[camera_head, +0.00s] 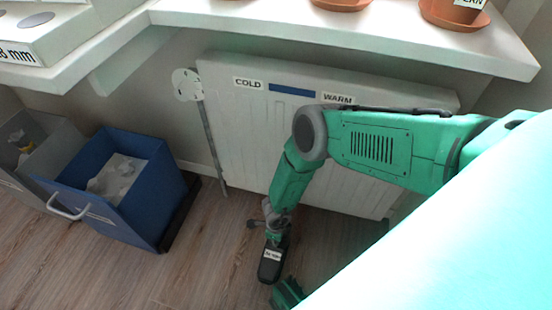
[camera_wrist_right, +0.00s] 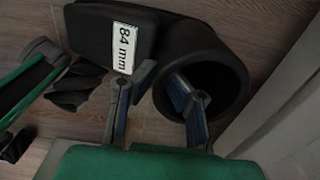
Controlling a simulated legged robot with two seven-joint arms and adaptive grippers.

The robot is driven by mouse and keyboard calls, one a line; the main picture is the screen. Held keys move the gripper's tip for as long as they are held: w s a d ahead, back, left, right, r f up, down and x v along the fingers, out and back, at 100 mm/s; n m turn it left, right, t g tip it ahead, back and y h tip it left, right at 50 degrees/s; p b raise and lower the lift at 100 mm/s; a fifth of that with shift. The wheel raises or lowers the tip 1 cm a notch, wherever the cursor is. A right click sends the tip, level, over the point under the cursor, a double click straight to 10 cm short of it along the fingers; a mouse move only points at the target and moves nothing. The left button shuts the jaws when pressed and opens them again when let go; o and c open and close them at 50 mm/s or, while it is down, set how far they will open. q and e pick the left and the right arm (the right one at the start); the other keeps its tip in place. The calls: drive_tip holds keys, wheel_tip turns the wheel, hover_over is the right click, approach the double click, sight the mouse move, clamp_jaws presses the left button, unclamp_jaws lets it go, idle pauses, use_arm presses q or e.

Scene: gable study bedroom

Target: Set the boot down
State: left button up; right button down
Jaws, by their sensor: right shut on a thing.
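A black boot (camera_head: 271,266) with a white label is low over the wood floor, below the radiator in the head view. In the right wrist view the boot (camera_wrist_right: 228,58) shows its round open top and a label reading "84 mm". My right gripper (camera_head: 273,222) is shut on the boot's upper edge. In the wrist view one finger of this gripper (camera_wrist_right: 158,86) reaches into the opening and the other is outside the wall. I cannot tell whether the sole touches the floor. My left gripper is not in view.
A white radiator (camera_head: 240,130) labelled COLD and WARM stands behind the boot. A blue bin (camera_head: 150,215) with white contents and a grey bin (camera_head: 62,135) stand at left. A sill (camera_head: 400,40) with terracotta pots (camera_head: 458,14) overhangs. Bare floor (camera_head: 205,270) lies left of the boot.

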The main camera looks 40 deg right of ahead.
drive_tip(key=shift+d+f, duration=0.1)
drive_tip(key=shift+f, duration=0.3)
wheel_tip(320, 180, down, 3)
drive_tip(key=b, duration=0.2)
drive_tip(key=shift+b, duration=0.35)
drive_tip(key=shift+r, duration=0.15)
drive_tip(key=c, duration=1.6)
unclamp_jaws()
drive_tip(key=shift+c, duration=0.2)
drive_tip(key=shift+r, duration=0.15)
wheel_tip(320, 180, up, 12)
drive_tip(key=p, duration=0.8)
drive_tip(key=shift+p, duration=0.35)
